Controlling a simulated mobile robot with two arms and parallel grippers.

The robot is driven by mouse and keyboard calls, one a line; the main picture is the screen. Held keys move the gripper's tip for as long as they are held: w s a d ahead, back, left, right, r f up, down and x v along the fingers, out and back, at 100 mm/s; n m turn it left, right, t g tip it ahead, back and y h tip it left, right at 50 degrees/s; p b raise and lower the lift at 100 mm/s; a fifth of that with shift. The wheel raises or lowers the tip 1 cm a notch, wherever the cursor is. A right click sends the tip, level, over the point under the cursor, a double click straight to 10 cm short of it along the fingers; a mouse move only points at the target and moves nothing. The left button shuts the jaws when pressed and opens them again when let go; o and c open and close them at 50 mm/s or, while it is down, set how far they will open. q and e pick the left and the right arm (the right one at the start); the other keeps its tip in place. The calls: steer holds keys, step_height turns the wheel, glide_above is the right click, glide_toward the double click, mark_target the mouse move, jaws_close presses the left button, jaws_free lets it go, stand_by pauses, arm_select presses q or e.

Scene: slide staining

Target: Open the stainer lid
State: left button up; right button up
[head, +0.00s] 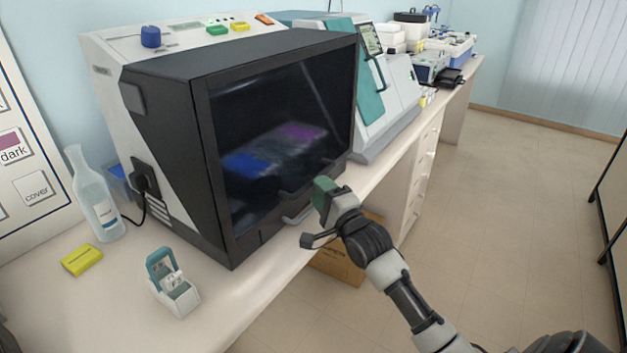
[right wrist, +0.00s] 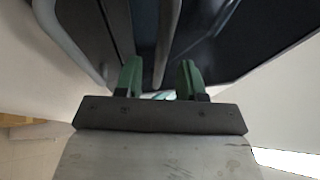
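The stainer (head: 165,130) is a large white and black machine on the bench, with a dark see-through front lid (head: 275,130). The lid looks shut. Blue and purple shapes show dimly behind it. A dark handle (head: 292,193) runs along the lid's lower part and also shows in the right wrist view (right wrist: 167,35). My right gripper (head: 324,190) has green fingers and is at the handle's right end. In the right wrist view its fingers (right wrist: 160,80) are apart, with the handle's bar reaching between them; contact is unclear. My left gripper is out of view.
A second, lighter handle (head: 299,214) sits below the dark one. A small slide box (head: 174,287), a yellow block (head: 82,260) and a glass bottle (head: 95,200) stand on the bench. A teal and white machine (head: 385,95) is behind. The floor at right is clear.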

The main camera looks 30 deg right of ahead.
steer(key=shift+w+r, duration=0.15)
steer(key=shift+w, duration=0.75)
steer(key=shift+w+r, duration=0.15)
steer(key=shift+w, duration=0.7)
jaws_close()
